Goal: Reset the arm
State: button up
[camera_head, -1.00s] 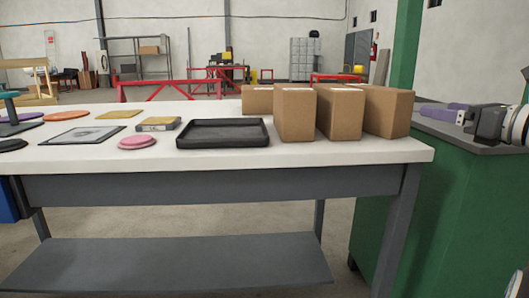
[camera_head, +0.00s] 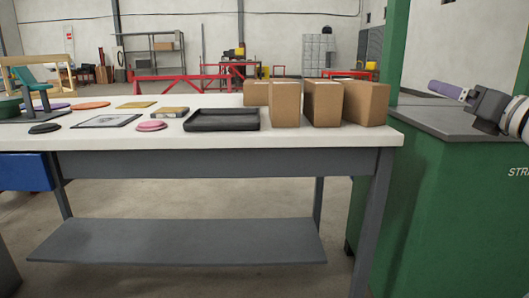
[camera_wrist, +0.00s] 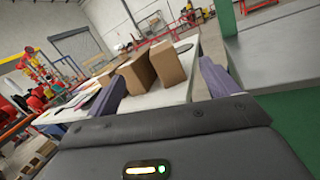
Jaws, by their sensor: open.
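My gripper (camera_head: 453,90) is at the right of the head view, in front of the grey top of a green cabinet. Its purple fingers point left, towards the boxes. In the wrist view its two purple fingers (camera_wrist: 160,92) stand wide apart with nothing between them. The gripper is open and empty. It appears apart from the table and the boxes.
A white table (camera_head: 225,145) holds several cardboard boxes (camera_head: 322,103), a black tray (camera_head: 221,119), pink discs (camera_head: 151,125) and a framed plate (camera_head: 105,121). The green cabinet (camera_head: 440,200) stands at the right. Bare floor shows in front of the table.

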jog(key=s+a+f+n+g+h+p, duration=0.2)
jog(key=s+a+f+n+g, duration=0.2)
jog(key=s+a+f+n, duration=0.3)
jog(key=s+a+f+n+g+h+p, duration=0.2)
jog(key=s+a+f+n+g, duration=0.2)
jog(key=s+a+f+n, duration=0.3)
jog(key=s+a+f+n+g+h+p, duration=0.1)
jog(key=s+a+f+n+g, duration=0.4)
jog(key=f+n, duration=1)
jog(key=s+a+n+p, duration=0.1)
jog(key=s+a+n, duration=0.2)
jog(key=n, duration=0.3)
jog(key=shift+s+h, duration=0.4)
jog(key=shift+s, duration=0.15)
jog(key=shift+f, duration=0.1)
jog(key=shift+c, duration=0.5)
